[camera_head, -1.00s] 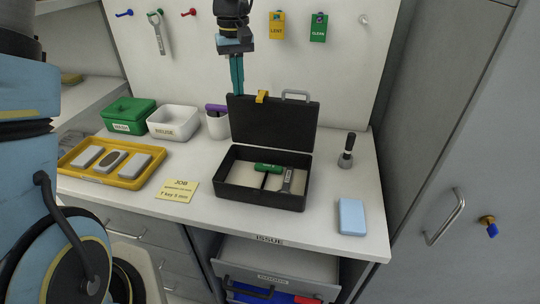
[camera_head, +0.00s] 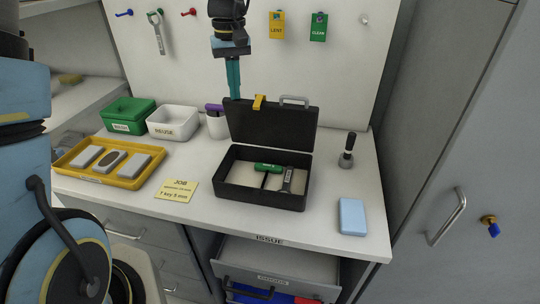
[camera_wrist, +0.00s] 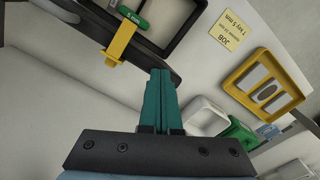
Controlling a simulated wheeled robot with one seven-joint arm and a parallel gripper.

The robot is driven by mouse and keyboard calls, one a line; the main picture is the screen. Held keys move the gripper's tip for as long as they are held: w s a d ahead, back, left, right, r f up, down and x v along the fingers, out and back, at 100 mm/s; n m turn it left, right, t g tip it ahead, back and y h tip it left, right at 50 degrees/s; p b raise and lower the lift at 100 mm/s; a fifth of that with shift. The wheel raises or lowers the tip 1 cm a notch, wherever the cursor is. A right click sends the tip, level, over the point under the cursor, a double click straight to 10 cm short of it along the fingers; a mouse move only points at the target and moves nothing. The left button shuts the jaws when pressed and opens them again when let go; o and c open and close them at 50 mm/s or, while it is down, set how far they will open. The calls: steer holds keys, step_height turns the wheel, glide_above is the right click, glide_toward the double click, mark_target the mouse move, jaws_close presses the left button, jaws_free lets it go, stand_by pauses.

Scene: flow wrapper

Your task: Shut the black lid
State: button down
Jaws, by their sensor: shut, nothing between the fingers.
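The black lid (camera_head: 272,126) stands raised, nearly upright, at the back of the open black case (camera_head: 262,199). It has a yellow latch (camera_head: 259,102) and a grey handle (camera_head: 295,100) on its top edge. Inside the case lie a green-handled tool (camera_head: 269,168) and a grey metal piece (camera_head: 287,179). My gripper (camera_head: 235,97) points down with its teal fingers together and empty, at or behind the lid's top left corner. Whether it touches the lid cannot be told. In the wrist view, the fingers (camera_wrist: 160,75) are beside the lid's edge (camera_wrist: 155,66), near the yellow latch (camera_wrist: 122,45).
A white cup (camera_head: 217,125), white bin (camera_head: 173,122), green bin (camera_head: 128,115) and yellow tray (camera_head: 70,166) stand to the left. A stamp-like tool (camera_head: 347,150) and a blue block (camera_head: 352,217) are to the right. The drawer (camera_head: 275,262) below is open.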

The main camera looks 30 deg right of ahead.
steer(key=shift+s+a+f, duration=0.45)
steer(key=shift+s+a, duration=0.1)
steer(key=shift+a, duration=0.1)
steer(key=shift+s+a+r+b, duration=0.1)
steer(key=shift+s+a+b, duration=0.2)
steer(key=shift+s+a, duration=0.35)
steer(key=shift+s, duration=0.15)
steer(key=shift+r, duration=0.15)
steer(key=shift+r+p, duration=2.5)
steer(key=shift+r, duration=0.4)
